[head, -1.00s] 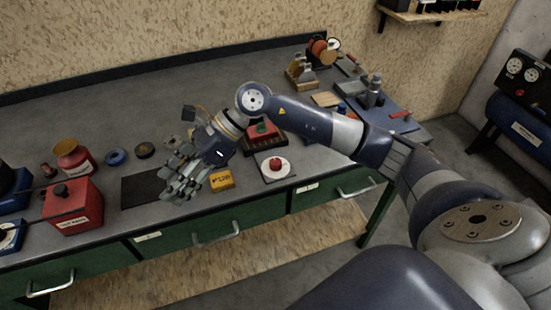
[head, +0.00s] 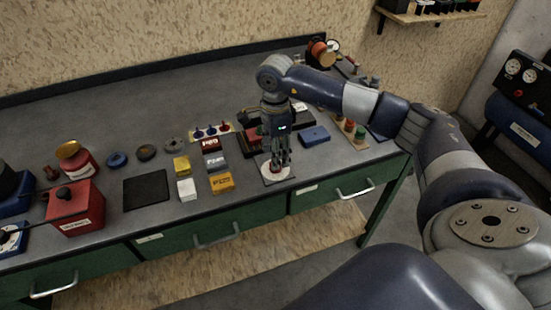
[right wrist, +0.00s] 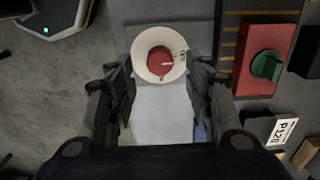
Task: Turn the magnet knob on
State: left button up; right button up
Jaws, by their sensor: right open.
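A red knob (right wrist: 160,62) with a pale pointer line sits on a round white dial (right wrist: 141,70), on a grey plate. In the head view the white dial (head: 288,174) lies near the bench's front edge, the knob mostly hidden by my right gripper (head: 277,166). My right gripper points down above the dial. In the right wrist view its open fingers (right wrist: 160,76) lie on either side of the knob, with gaps visible. My left gripper is not in view.
A red block with a green knob (right wrist: 267,66) stands close to the dial. Small coloured boxes (head: 221,182) lie left of it, with a black mat (head: 146,190) farther left. A blue box (head: 314,136) and a rack of coloured pieces (head: 350,132) are to the right.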

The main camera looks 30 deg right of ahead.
jog(key=shift+f, duration=2.05)
jog(key=c, duration=1.1)
